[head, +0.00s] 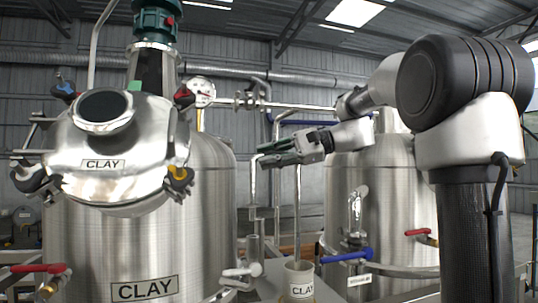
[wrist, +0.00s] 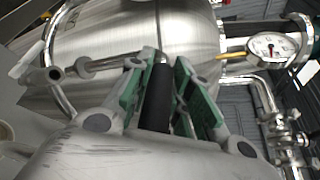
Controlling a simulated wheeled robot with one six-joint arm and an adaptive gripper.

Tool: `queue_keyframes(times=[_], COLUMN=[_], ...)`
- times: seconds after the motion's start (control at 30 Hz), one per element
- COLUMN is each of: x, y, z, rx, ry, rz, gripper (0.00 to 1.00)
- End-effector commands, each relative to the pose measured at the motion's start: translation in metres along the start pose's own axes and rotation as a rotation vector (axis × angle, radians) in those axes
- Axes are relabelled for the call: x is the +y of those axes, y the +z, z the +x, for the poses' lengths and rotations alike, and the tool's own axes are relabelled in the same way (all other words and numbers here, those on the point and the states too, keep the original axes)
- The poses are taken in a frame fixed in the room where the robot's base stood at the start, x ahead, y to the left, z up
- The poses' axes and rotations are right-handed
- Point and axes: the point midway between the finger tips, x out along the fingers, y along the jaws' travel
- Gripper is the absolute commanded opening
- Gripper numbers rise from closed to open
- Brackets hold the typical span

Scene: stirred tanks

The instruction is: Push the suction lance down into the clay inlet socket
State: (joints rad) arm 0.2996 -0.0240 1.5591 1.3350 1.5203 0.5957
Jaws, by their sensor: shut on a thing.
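In the head view my gripper (head: 275,157) has its green-padded fingers closed near the top of the suction lance (head: 253,185). In the wrist view, the pads are on both sides of the lance's black grip (wrist: 157,95). A metal leg of the lance hangs from an elbow beyond the fingertips. A second thin upright tube (head: 297,215) drops under my gripper into a pail labelled CLAY (head: 300,282). A short upright metal cylinder (head: 253,247), which looks like the clay inlet socket, stands below the near leg. Whether leg and socket touch is unclear.
A large steel tank labelled CLAY (head: 205,230) fills the left, with a gauge (head: 203,92) near its top. A second tank (head: 375,190) stands behind at right. Red (head: 40,268) and blue (head: 345,254) valve handles stick out low down. Pipes run behind my gripper.

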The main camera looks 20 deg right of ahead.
Motion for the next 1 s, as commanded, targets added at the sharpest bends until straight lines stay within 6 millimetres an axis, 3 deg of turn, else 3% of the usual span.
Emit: queue_keyframes(times=[1.0], x=[0.021], y=[-0.013], z=[0.006], rx=[0.0], ry=[-0.001], rz=[0.0], gripper=[0.0])
